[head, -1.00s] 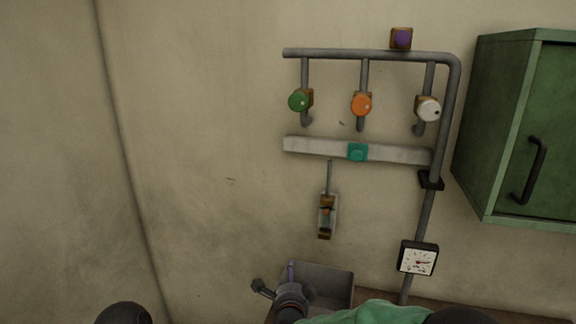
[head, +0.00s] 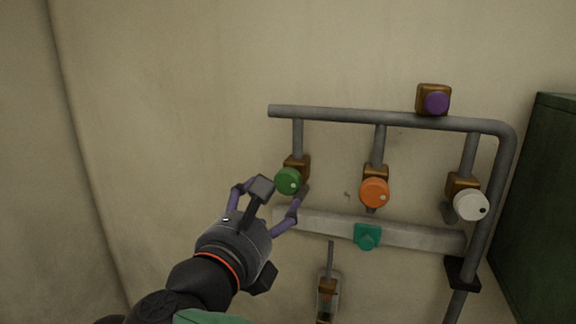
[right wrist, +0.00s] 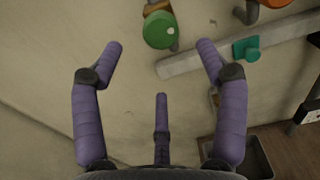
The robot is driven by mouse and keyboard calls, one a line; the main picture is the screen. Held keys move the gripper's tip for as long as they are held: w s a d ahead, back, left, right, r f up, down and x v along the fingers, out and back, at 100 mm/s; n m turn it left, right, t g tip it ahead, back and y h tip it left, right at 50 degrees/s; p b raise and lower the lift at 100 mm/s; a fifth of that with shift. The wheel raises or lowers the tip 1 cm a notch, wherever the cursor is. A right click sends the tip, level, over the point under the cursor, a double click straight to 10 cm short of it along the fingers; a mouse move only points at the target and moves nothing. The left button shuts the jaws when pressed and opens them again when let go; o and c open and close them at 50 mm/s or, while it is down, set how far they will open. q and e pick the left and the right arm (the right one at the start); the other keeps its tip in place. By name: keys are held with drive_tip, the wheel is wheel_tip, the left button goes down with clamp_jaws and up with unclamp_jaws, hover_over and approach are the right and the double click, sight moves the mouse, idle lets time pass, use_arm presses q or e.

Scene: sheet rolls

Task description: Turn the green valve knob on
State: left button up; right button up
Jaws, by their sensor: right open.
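The green valve knob (head: 288,181) is round with a pale dot on its right side, on a brown block at the left end of the pipe rack. It also shows in the right wrist view (right wrist: 158,30), beyond the fingertips and between the two outer fingers. My right gripper (head: 272,192), with purple fingers, is open and empty, just in front of and below the knob. It also shows in the right wrist view (right wrist: 162,58), where wall is visible between fingers and knob. Contact is not visible. My left gripper is out of view.
An orange knob (head: 374,193) and a white knob (head: 470,205) hang to the right. A purple knob (head: 436,102) sits on top of the pipe. A pale bar (head: 415,235) with a teal knob (head: 367,236) runs below. A green cabinet (head: 545,190) stands at right.

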sight(286, 183)
drive_tip(key=p+x, duration=0.2)
drive_tip(key=x, duration=0.8)
drive_tip(key=shift+w+f, duration=0.1)
drive_tip(key=shift+w, duration=0.2)
